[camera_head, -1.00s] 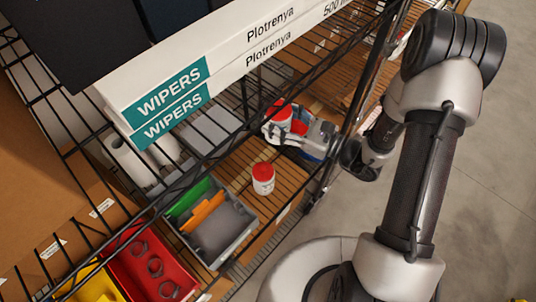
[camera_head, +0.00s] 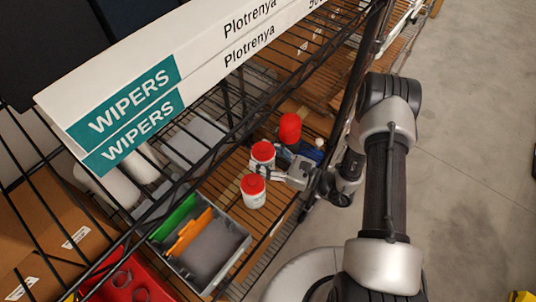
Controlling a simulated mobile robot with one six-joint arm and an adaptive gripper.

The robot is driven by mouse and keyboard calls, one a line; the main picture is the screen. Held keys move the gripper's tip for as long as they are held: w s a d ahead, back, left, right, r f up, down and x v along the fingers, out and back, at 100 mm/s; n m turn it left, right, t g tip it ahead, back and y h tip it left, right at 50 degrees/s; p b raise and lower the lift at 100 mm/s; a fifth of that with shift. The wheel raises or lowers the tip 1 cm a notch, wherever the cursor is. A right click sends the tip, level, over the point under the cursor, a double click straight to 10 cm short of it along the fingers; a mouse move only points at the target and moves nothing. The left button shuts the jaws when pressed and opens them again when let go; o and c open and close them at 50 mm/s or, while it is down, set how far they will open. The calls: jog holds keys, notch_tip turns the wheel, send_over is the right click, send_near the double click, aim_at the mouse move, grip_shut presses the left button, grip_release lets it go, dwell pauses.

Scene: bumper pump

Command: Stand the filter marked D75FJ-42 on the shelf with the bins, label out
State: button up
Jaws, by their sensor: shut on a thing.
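My gripper (camera_head: 268,171) is shut on a white filter with a red top (camera_head: 262,153), upright or nearly so, over the wooden slatted shelf (camera_head: 222,181). Whether its base touches the shelf is hidden. A second white, red-topped filter (camera_head: 253,192) stands on the shelf just in front of it, between it and the grey bin (camera_head: 238,246). The markings on both filters are too small to read, so I cannot tell which is D75FJ-42.
A red object (camera_head: 289,128) and a blue item (camera_head: 313,153) are behind my gripper. The grey bin holds green and orange dividers; a red bin (camera_head: 128,286) is at lower left. Wire shelving with WIPERS boxes (camera_head: 125,108) overhangs. A dark post (camera_head: 352,90) stands close to my arm.

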jog(key=shift+f, duration=1.3)
jog(key=shift+f+b, duration=0.15)
jog(key=shift+b, duration=0.25)
jog(key=o, duration=1.2)
jog(key=shift+f, duration=0.1)
jog(key=shift+o, duration=0.2)
